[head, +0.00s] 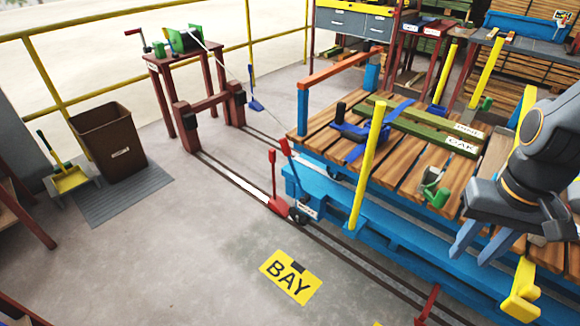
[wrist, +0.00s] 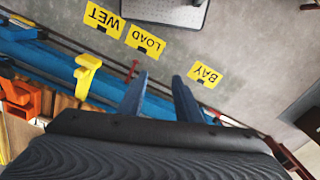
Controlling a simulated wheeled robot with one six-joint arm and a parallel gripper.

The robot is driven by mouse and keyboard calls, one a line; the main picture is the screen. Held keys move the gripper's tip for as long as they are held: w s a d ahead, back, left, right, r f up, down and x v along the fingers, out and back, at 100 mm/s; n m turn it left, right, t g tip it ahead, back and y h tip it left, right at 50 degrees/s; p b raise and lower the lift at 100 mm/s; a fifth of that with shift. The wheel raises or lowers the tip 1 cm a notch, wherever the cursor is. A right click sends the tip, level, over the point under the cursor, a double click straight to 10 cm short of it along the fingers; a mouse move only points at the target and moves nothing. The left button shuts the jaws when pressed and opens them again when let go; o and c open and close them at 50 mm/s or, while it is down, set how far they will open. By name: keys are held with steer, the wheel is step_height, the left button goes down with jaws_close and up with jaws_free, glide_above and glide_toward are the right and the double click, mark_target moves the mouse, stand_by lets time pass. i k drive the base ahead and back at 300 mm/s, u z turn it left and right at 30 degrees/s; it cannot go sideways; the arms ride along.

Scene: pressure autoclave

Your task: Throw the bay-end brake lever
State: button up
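Two levers stand at the bay end of the blue trolley (head: 400,235), by the floor rail: a red upright lever (head: 273,182) and, just right of it, a blue lever with a red grip (head: 291,160). Both lean slightly. I cannot tell for sure which is the brake. Another red lever (head: 428,303) shows at the bottom edge. My gripper (head: 472,243) is at the right, over the trolley's near side, well apart from the bay-end levers. Its two blue fingers are apart with nothing between them, also in the wrist view (wrist: 158,88).
A yellow BAY sign (head: 290,275) lies on the clear floor in front of the levers. Yellow posts (head: 368,165) rise from the trolley side. Green timbers (head: 425,127) lie on its slatted deck. A winch table (head: 180,60) and brown bin (head: 108,140) stand at the back left.

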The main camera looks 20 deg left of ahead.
mark_target(306, 198)
steer(key=u, duration=2.15)
steer(key=i, duration=2.25)
steer(key=z, duration=2.2)
